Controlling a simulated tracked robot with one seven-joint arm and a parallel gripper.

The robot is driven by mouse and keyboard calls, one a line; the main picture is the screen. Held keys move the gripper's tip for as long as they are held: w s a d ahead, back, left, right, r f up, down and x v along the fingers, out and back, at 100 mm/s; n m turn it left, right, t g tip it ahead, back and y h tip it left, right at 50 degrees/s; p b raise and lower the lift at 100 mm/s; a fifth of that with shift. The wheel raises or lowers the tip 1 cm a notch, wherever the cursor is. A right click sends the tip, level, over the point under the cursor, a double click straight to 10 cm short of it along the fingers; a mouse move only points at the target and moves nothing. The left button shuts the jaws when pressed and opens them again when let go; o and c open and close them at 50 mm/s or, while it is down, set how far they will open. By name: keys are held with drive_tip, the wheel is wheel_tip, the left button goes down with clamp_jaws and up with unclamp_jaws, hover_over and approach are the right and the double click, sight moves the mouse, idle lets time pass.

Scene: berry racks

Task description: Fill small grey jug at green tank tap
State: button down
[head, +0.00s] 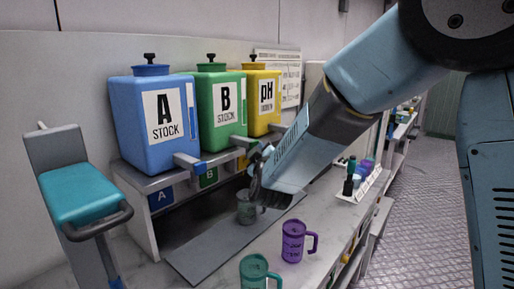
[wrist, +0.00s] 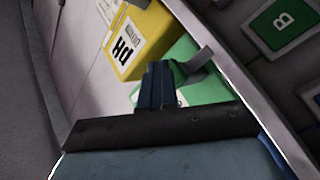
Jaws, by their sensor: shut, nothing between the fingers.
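The green tank (head: 221,112), marked B STOCK, stands on a raised shelf between the blue and yellow tanks. Its tap (head: 248,146) sticks out at the front, partly hidden by my arm. A small grey jug (head: 246,208) stands upright on the grey mat below, partly behind my gripper. My gripper (head: 256,184) is shut and empty, and in the head view it overlaps the jug's upper right; I cannot tell whether they touch. In the wrist view my shut fingers (wrist: 158,82) appear in front of the green tank (wrist: 200,82); the jug is not seen there.
The blue tank (head: 153,128) is left and the yellow tank (head: 262,98) right of the green one. A purple mug (head: 292,241) and a teal mug (head: 254,272) stand on the front counter. A teal-seated stool-like thing (head: 78,193) is at left. The grey mat (head: 205,255) has free room.

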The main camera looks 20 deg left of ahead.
drive_tip(key=shift+d, duration=0.1)
idle(0.7)
drive_tip(key=shift+s+d, duration=0.4)
drive_tip(key=shift+d, duration=0.4)
drive_tip(key=shift+d, duration=0.1)
drive_tip(key=shift+s+d, duration=0.3)
drive_tip(key=shift+d, duration=0.45)
drive_tip(key=shift+s+d, duration=0.35)
drive_tip(key=shift+d, duration=0.35)
drive_tip(key=shift+s+d, duration=0.3)
drive_tip(key=shift+d, duration=0.45)
drive_tip(key=shift+d, duration=0.1)
drive_tip(key=s+d+r+m+g+h, duration=0.25)
drive_tip(key=d+m+g, duration=0.35)
drive_tip(key=d, duration=1.4)
drive_tip(key=s+d+f+m+g+h, duration=0.1)
drive_tip(key=s+d+m+g+h, duration=0.3)
drive_tip(key=s+d, duration=1.3)
drive_tip(key=s+m+g, duration=0.1)
drive_tip(key=s+m, duration=0.3)
drive_tip(key=shift+s+d+g, duration=0.25)
drive_tip(key=shift+d+g, duration=0.15)
